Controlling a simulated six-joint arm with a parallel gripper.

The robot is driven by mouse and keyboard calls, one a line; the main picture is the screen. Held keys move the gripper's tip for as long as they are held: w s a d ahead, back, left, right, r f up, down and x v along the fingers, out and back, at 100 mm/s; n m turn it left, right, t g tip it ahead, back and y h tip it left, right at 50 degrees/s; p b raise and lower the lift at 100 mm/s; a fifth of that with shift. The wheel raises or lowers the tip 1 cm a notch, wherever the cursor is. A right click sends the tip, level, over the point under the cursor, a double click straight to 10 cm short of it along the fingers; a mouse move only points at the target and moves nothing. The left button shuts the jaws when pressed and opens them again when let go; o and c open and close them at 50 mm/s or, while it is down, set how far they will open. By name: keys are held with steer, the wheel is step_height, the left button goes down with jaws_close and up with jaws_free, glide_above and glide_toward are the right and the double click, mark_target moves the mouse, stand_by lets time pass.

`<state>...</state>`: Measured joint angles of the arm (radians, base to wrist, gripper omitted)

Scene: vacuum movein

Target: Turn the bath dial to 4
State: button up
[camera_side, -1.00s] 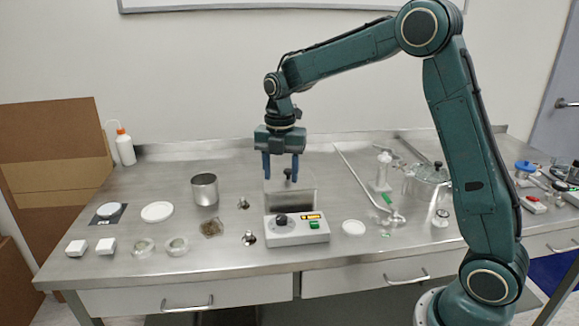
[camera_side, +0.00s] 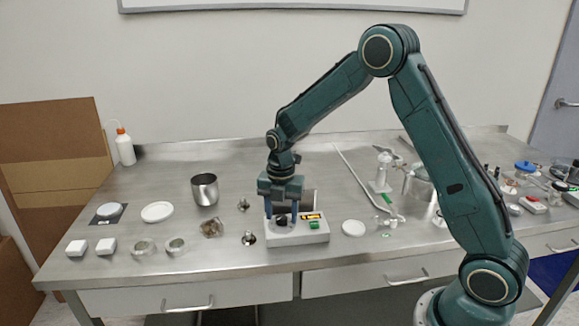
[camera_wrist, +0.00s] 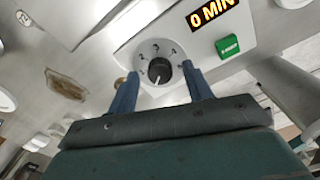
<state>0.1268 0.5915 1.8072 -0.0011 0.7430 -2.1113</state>
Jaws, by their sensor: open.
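The bath control box (camera_side: 300,233) is a white unit near the front edge of the steel table. Its black dial (camera_side: 281,220) sits on the left of its top, with a display and a green button to the right. My gripper (camera_side: 282,217) is open and points down at the dial. In the wrist view its blue fingers (camera_wrist: 160,78) stand on either side of the dial; contact cannot be told.
A steel beaker (camera_side: 204,190) stands behind left of the box. A white dish (camera_side: 353,228) lies close to its right. A long rod (camera_side: 360,175) lies behind right.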

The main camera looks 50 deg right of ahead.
steer(key=shift+f, duration=0.15)
steer(key=shift+c, duration=0.2)
steer(key=c, duration=0.9)
